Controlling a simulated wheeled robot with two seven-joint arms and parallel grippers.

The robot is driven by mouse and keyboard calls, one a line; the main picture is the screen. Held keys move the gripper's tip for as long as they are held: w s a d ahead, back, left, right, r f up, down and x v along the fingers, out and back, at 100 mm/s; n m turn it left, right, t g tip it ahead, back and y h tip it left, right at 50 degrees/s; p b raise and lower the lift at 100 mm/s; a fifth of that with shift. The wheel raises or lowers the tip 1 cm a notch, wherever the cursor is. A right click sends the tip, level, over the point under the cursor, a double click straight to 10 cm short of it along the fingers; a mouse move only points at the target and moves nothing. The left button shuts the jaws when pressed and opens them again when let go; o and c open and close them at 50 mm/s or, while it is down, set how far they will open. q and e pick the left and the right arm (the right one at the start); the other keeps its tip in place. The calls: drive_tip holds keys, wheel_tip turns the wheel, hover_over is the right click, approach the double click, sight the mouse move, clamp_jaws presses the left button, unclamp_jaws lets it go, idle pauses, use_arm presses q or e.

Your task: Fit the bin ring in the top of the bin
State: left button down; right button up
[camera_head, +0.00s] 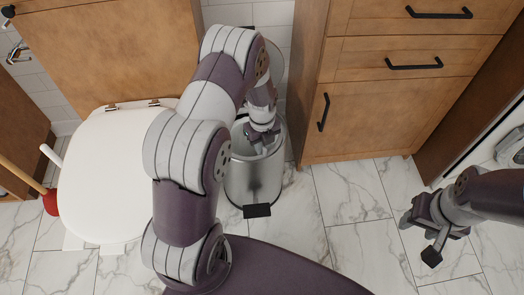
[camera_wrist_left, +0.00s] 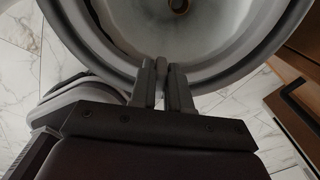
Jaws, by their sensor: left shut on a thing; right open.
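The bin (camera_head: 255,185) is a steel cylinder on the floor between the toilet and the wooden cabinet, its pedal (camera_head: 257,211) facing me. My left gripper (camera_head: 262,148) reaches down at the bin's mouth. In the left wrist view its fingers (camera_wrist_left: 162,88) are shut on a grey rim, which I take to be the bin ring (camera_wrist_left: 225,72). The ring curves around the bin's opening in that view; I cannot tell whether it is seated or just above. In the head view my arm hides part of the mouth. My right gripper (camera_head: 418,238) is open and empty, off to the right.
The white toilet lid (camera_head: 110,170) is close on the left, with a red plunger (camera_head: 50,202) beyond it. The wooden cabinet (camera_head: 365,115) with black handles stands right of the bin. The marble floor (camera_head: 345,195) in front of the cabinet is clear.

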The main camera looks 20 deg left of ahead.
use_arm(q)
wheel_tip(320, 180, down, 3)
drive_tip(key=shift+r+b, duration=0.2)
drive_tip(key=shift+b, duration=0.15)
drive_tip(key=shift+f, duration=0.2)
drive_tip(key=shift+r, duration=0.2)
use_arm(e)
drive_tip(key=shift+f, duration=0.6)
use_arm(q)
drive_tip(key=shift+f, duration=0.1)
drive_tip(key=shift+f, duration=0.2)
drive_tip(key=c, duration=1.1)
unclamp_jaws()
drive_tip(key=shift+r, duration=0.1)
use_arm(e)
drive_tip(key=shift+f, duration=0.1)
